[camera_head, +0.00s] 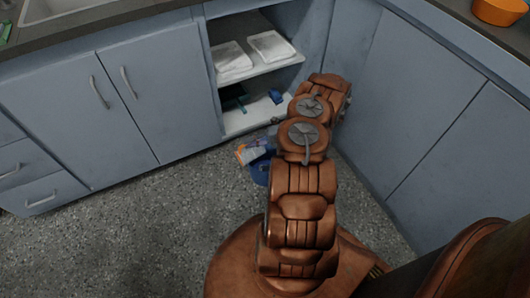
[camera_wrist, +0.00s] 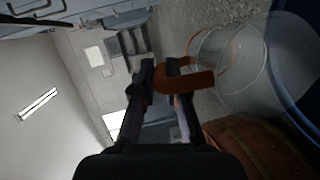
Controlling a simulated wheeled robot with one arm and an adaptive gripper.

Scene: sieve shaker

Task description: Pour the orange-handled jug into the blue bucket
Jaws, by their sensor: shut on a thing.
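The jug (camera_wrist: 232,75) is clear, with an orange handle (camera_wrist: 200,82), at the right of the wrist view. My gripper (camera_wrist: 163,72) is shut on that handle. The blue bucket (camera_head: 260,174) stands on the floor in front of the open cabinet in the head view, partly hidden by my arm. Its blue rim also shows at the right edge of the wrist view (camera_wrist: 287,104), close beside the jug. An orange and pale patch is above the bucket in the head view. My arm hides the gripper there. I cannot tell the jug's exact tilt or its contents.
The open cabinet holds white packages (camera_head: 270,46) on its shelf (camera_head: 262,68) and a small blue item (camera_head: 276,96) below. Closed blue cabinets stand on both sides. An orange bowl (camera_head: 500,11) sits on the right counter. The speckled floor (camera_head: 130,235) at left is clear.

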